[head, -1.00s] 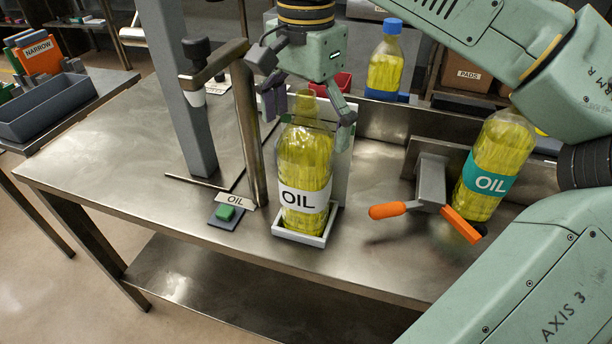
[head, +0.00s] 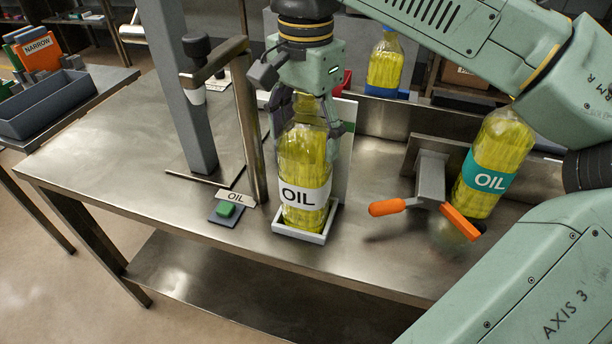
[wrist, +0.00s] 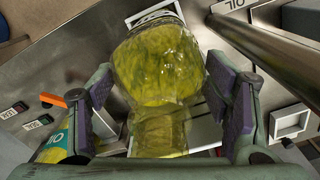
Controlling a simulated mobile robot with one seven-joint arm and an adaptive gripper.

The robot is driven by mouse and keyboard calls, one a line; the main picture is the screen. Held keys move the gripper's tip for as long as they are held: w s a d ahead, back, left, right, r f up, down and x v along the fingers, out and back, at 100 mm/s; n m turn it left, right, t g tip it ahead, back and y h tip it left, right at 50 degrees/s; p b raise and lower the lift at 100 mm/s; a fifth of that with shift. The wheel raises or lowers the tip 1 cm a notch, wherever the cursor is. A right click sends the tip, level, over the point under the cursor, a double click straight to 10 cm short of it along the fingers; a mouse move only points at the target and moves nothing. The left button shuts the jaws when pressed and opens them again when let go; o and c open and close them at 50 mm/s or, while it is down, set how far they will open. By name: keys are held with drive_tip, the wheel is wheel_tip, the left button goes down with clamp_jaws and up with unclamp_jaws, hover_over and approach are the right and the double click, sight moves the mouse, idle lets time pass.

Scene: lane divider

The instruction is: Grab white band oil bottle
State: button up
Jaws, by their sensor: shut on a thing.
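The white band oil bottle (head: 304,180), filled with yellow oil and labelled OIL, stands upright in a shallow grey tray (head: 301,238) near the table's front edge. My gripper (head: 309,122) is over it from above, its fingers on either side of the upper part, shut on the bottle. The fingers hide part of the bottle's neck. In the wrist view, the bottle (wrist: 160,65) fills the middle between the purple finger pads, its neck toward me.
A teal band oil bottle (head: 490,178) stands right, behind a clamp with orange handles (head: 460,222). A blue-capped bottle (head: 385,66) is at the back. A metal post (head: 249,125) rises close on the left, near an OIL sign (head: 236,198) and green button (head: 226,210).

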drive_tip(key=c, duration=1.1)
drive_tip(key=shift+r, duration=0.1)
